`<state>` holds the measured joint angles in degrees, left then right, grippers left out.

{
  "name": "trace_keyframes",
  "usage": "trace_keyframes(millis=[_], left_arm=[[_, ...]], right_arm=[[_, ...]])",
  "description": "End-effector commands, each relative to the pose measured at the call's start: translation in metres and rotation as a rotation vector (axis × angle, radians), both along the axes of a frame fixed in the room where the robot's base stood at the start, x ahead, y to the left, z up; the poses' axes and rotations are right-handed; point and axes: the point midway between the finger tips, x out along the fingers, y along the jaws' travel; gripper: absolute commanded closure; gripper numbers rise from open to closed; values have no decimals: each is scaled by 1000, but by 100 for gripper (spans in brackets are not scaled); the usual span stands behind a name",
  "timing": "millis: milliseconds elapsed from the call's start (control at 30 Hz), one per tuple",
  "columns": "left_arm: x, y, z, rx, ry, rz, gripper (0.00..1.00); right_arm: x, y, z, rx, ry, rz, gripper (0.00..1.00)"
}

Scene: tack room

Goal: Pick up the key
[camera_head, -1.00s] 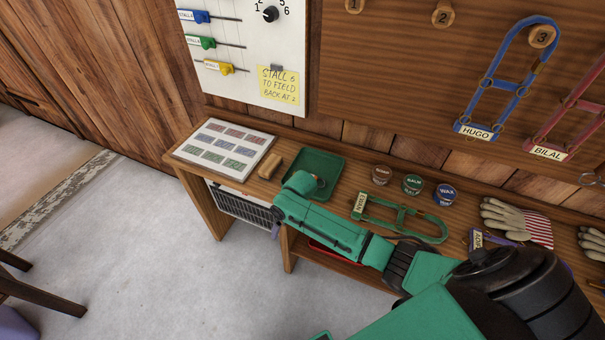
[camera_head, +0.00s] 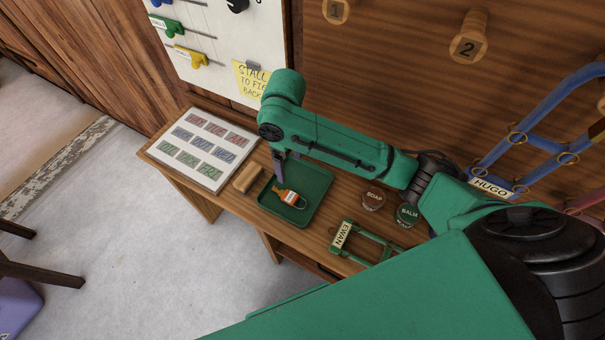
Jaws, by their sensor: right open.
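A key with an orange tag (camera_head: 287,197) and a white label lies in the green tray (camera_head: 321,187) on the wooden bench. A ring shows at the tag's right end. The key's metal part is too small to make out clearly. My right gripper (camera_head: 280,178) points down over the tray's left part, just above and behind the tag. It is open, and its fingers hide a little of the tray. I cannot tell whether they touch the key. My left gripper is not in view.
A wooden block (camera_head: 248,177) and a board of coloured labels (camera_head: 204,148) lie left of the tray. A soap tin (camera_head: 373,200), a balm tin (camera_head: 407,214) and the green EWAN halter (camera_head: 366,240) lie to its right. The wall board rises behind.

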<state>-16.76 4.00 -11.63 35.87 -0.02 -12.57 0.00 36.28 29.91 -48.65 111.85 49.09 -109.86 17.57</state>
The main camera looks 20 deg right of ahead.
Motion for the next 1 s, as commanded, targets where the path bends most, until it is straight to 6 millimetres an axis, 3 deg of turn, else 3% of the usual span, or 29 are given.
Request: trace_keyframes(millis=[67,433,567,733,1000], left_arm=[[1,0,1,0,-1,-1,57],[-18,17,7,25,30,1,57],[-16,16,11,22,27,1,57],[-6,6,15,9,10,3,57],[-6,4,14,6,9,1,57]], right_arm=[[-2,0,-4,-5,5,5,15],[-3,1,-87,-4,5,3,15],[-4,3,-102,-5,4,4,15],[-6,7,-136,-5,3,3,15],[-6,7,-144,-3,1,4,15]])
